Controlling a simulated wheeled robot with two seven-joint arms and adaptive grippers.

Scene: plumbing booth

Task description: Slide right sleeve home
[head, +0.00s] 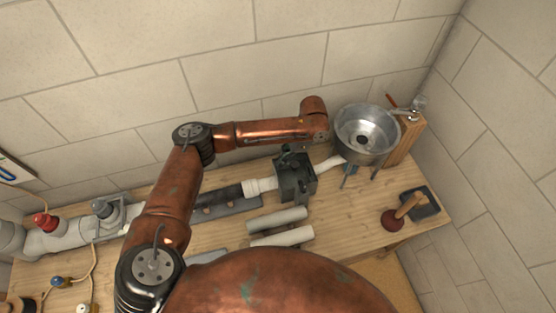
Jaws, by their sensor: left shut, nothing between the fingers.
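A pipe line runs along the back of the wooden bench. I cannot tell for certain which part is the right sleeve. My right gripper is not in view.
Two loose light pipes (278,219) lie on the bench (345,225) in front of the box. A plunger (398,215) lies at the right, by a dark square (421,203). Grey fittings with a red knob (45,221) stand at the left. A tiled wall is close behind.

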